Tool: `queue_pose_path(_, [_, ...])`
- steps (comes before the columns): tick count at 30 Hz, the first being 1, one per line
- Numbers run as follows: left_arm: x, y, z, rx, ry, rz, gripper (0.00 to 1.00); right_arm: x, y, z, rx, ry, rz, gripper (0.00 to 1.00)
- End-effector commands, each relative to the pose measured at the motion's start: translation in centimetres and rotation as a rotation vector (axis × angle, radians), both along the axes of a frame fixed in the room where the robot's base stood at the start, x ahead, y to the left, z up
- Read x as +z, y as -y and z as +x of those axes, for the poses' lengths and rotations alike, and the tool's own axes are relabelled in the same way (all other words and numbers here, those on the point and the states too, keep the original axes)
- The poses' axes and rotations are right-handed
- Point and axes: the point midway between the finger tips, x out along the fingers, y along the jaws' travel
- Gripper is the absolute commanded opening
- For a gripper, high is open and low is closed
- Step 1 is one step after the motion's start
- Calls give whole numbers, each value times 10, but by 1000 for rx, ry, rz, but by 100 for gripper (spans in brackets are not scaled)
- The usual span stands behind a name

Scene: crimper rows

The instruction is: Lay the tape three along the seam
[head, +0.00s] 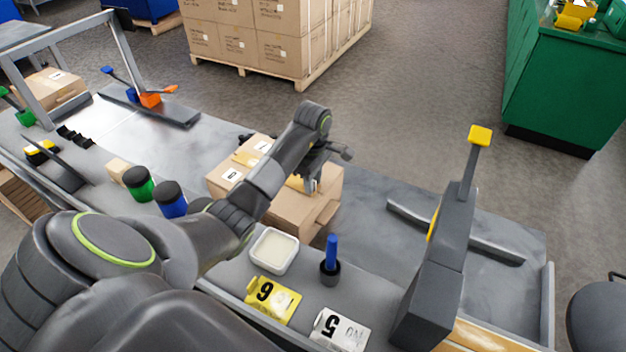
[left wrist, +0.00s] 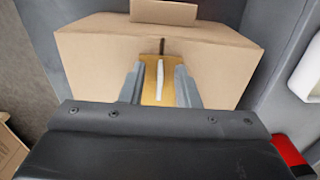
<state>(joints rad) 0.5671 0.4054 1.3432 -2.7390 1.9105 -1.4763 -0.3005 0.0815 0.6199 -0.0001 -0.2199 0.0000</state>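A closed brown carton (head: 290,208) stands on the bench under my left gripper (head: 312,183). A yellow tape piece (head: 295,183) lies on its top, partly hidden by the gripper. In the left wrist view the tape (left wrist: 150,88) has a raised white strip along its middle. A short dark seam (left wrist: 162,46) shows on the carton beyond the tape's end and lines up with it. My left gripper's fingers (left wrist: 160,72) are apart on either side of the white strip, with gaps on both sides. The tape's number cannot be read. My right gripper is not seen.
A second carton (head: 228,175) with a yellow tape piece stands just left. A grey upright machine (head: 440,265) stands right; bench between is clear.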

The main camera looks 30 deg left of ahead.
Motion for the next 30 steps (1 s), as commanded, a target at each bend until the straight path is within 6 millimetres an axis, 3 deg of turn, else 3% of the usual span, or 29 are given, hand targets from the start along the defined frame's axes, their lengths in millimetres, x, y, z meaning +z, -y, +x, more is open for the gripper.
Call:
queue_pose_path(10, [4, 0, 0, 0, 1, 0, 29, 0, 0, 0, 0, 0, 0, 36])
queue_pose_path(17, [32, 0, 1, -1, 4, 1, 29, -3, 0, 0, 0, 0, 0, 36])
queue_pose_path(22, [65, 0, 0, 0, 2, 1, 29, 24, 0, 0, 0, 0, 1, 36])
queue_pose_path(30, [98, 0, 0, 0, 0, 0, 29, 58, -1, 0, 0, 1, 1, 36])
